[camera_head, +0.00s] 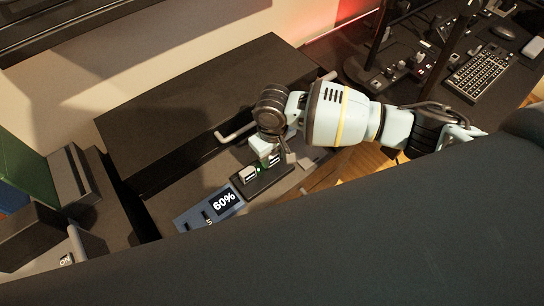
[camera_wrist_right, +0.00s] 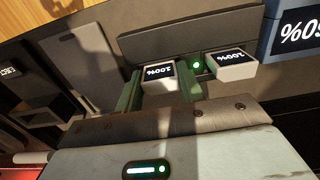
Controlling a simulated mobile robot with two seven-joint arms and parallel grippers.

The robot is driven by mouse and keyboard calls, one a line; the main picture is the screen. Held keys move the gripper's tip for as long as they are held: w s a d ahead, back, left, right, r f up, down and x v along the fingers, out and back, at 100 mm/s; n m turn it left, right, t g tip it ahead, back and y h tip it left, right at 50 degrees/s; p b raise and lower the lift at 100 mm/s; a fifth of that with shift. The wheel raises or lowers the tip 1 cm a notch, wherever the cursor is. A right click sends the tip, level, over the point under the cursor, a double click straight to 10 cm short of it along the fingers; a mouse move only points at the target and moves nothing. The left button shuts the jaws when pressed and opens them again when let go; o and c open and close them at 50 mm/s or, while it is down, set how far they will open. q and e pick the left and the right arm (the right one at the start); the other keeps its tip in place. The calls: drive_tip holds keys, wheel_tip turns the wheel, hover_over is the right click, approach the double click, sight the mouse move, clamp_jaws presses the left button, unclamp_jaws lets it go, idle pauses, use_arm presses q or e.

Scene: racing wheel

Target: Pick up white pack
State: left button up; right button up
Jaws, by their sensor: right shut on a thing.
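My right gripper (camera_head: 267,150) reaches down from the right over a dark charging dock (camera_head: 263,184). In the right wrist view, its two green fingers (camera_wrist_right: 160,86) are shut on a white pack (camera_wrist_right: 158,80) with a black "100%" display. This pack is at the dock; whether it is still seated or slightly raised I cannot tell. A second white pack (camera_wrist_right: 232,66), also marked "100%", sits beside it in the dock and shows in the head view (camera_head: 248,175). A green light (camera_wrist_right: 196,65) shows between them. My left gripper is not in view.
A large dark cabinet (camera_head: 200,100) with a metal handle stands behind. A keyboard (camera_head: 481,76) and mouse (camera_head: 503,32) are at the upper right.

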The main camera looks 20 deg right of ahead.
sight(275, 155)
drive_tip(key=shift+r, duration=0.15)
